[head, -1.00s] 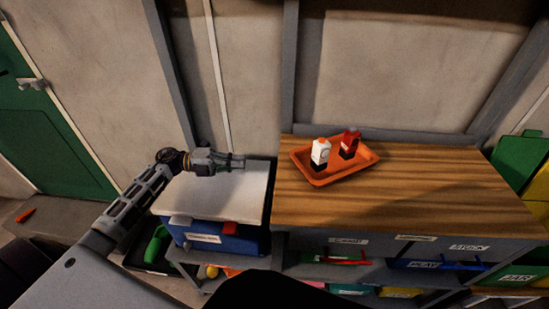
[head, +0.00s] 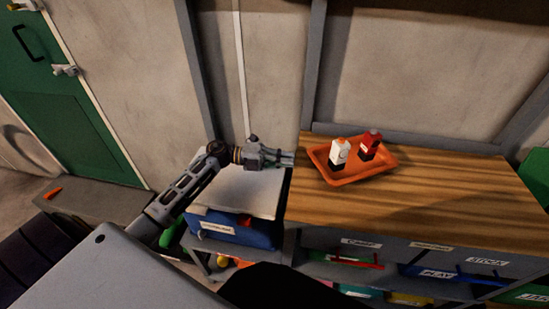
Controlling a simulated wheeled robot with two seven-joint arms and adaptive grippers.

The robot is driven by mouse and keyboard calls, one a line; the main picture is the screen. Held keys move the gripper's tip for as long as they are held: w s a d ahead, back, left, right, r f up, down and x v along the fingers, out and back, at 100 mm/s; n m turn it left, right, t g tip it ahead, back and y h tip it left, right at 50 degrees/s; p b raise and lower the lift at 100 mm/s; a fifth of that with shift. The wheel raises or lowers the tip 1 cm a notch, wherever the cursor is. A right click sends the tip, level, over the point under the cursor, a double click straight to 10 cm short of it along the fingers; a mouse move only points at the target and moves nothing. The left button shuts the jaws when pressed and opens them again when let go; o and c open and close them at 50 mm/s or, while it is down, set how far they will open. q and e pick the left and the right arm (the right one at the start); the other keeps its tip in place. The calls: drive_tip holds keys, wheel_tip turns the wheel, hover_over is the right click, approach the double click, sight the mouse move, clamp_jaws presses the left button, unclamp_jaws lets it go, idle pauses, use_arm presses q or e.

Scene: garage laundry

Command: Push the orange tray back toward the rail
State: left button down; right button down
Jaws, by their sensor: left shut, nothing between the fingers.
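The orange tray (head: 352,179) lies on the wooden worktop (head: 430,195), near its back left corner and turned at an angle. The rail (head: 400,142) runs along the worktop's back edge, behind the tray. My left gripper (head: 292,159) is shut and empty. It points right, at the worktop's left edge, with a small gap in the picture between its fingertips and the tray's left end. My right gripper is not in view.
A lower white-topped surface (head: 240,188) lies under my left forearm, with a blue bin (head: 235,231) below it. Labelled shelves and bins (head: 440,272) sit under the worktop. The worktop's right part is clear. A green door (head: 60,110) stands far left.

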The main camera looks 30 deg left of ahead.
use_arm(q)
drive_tip(key=shift+w+d, duration=0.4)
drive_tip(key=shift+w, duration=0.5)
drive_tip(key=shift+w+d, duration=0.4)
drive_tip(key=shift+w, duration=0.45)
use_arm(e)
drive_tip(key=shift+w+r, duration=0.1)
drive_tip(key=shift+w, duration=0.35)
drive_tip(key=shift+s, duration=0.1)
